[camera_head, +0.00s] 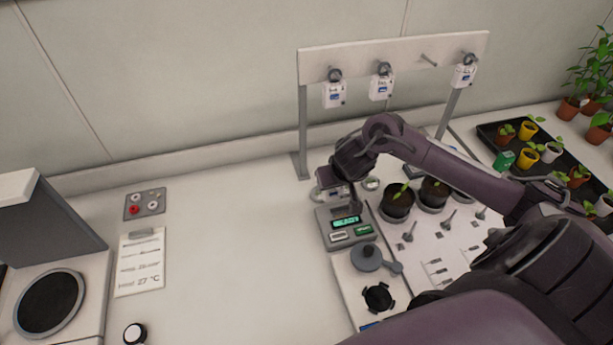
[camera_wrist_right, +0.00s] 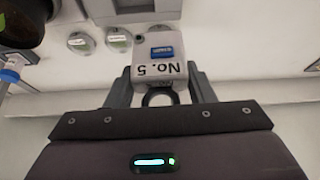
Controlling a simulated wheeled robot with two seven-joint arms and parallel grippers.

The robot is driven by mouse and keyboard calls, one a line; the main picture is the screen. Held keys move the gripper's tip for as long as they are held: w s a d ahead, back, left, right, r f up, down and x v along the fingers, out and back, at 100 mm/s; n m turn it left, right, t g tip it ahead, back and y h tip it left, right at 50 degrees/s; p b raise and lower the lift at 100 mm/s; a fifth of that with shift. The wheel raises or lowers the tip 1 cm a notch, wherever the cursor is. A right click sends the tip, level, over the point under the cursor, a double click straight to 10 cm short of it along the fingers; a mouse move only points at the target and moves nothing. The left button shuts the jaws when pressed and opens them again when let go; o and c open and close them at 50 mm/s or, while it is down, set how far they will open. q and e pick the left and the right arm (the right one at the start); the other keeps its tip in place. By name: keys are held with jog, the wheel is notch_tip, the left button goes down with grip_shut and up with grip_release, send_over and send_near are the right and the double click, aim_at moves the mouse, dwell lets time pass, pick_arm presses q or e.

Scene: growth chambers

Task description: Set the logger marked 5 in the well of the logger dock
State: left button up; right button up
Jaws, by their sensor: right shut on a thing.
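The logger marked 5 (camera_wrist_right: 158,55) is a white box with a blue label and a dark ring. In the right wrist view its "No. 5" reads upside down. My right gripper (camera_wrist_right: 157,98) is shut on it by the ring end. In the head view my right gripper (camera_head: 343,184) is over the back of the logger dock (camera_head: 338,213), a grey unit with a lit green display. The gripper and arm cover the dock's back part there, so I cannot tell whether the logger touches the well. My left gripper is not in view.
A rack (camera_head: 392,55) behind holds three hanging loggers, one at left (camera_head: 334,94), and a bare peg (camera_head: 429,60). Potted seedlings (camera_head: 397,203) stand right of the dock. A grey round lid (camera_head: 366,258) lies in front.

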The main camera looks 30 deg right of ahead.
jog(key=d+f+b, duration=0.1)
jog(key=f+b, duration=0.1)
jog(key=d+f+b, duration=0.1)
jog(key=f+b, duration=0.1)
jog(key=s+d+f+b, duration=0.1)
jog(key=f+b, duration=0.1)
jog(key=b, duration=0.1)
jog(key=shift+d+f, duration=0.1)
jog(key=shift+f, duration=0.25)
dwell(0.4)
dwell(0.6)
jog(key=shift+r+p, duration=0.1)
jog(key=shift+p, duration=0.4)
jog(key=shift+p, duration=0.45)
jog(key=shift+f, duration=0.2)
dwell(0.5)
